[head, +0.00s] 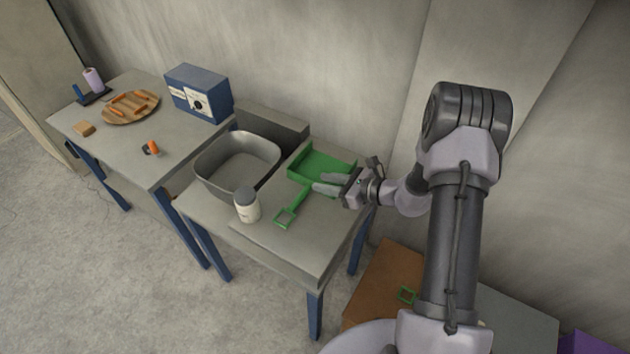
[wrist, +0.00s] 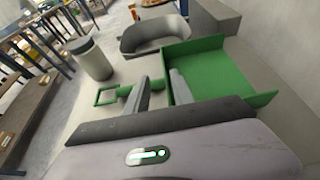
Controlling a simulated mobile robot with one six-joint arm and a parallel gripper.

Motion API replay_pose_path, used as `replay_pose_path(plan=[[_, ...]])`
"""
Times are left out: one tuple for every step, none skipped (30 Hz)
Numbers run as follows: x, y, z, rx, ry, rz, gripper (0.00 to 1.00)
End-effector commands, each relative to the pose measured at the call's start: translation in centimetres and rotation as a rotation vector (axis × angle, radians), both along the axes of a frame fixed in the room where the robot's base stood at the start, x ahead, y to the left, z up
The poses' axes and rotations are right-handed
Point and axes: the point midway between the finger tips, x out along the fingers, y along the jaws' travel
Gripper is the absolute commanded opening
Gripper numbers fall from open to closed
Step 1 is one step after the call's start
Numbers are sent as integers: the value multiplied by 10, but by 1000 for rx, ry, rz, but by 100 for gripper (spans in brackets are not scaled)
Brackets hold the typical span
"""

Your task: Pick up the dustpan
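The green dustpan (head: 322,163) lies on the grey table, its pan at the back and its looped handle (head: 286,215) pointing to the front left. In the wrist view the dustpan (wrist: 215,72) is ahead, with the pan to the right and the handle to the left. My gripper (head: 317,183) is open, with its two grey fingers apart near where the handle meets the pan. In the wrist view the left finger of my gripper (wrist: 158,82) hides part of the handle. I cannot tell whether the fingers touch it or hover above.
A white jar with a grey lid (head: 247,205) and a grey basin (head: 238,163) stand left of the dustpan. A wall is close behind. A second table (head: 125,150) holds a wooden plate (head: 131,106) and a blue box (head: 199,93). The table front (head: 285,250) is clear.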

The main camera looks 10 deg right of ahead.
Motion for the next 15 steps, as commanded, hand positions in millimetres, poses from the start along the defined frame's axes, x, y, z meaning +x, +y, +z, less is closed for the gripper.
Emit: replay_pose_path(plan=[[3,4,-3,0,0,1,29],[5,5,-4,0,0,1,29],[7,7,-5,-1,-1,0,29],[9,8,-6,-1,-1,0,29],[11,9,-8,0,0,1,29],[14,12,-13,0,0,1,29],[18,14,-16,-1,-1,3,29],[22,17,-21,-1,-1,3,29],[28,20,-27,0,0,2,29],[32,24,-29,-1,-1,4,29],[36,29,-31,-2,-2,4,29],[40,32,-32,-1,-1,3,29],[42,34,-32,0,0,2,29],[43,35,-32,0,0,2,29],[43,34,-31,0,0,1,29]])
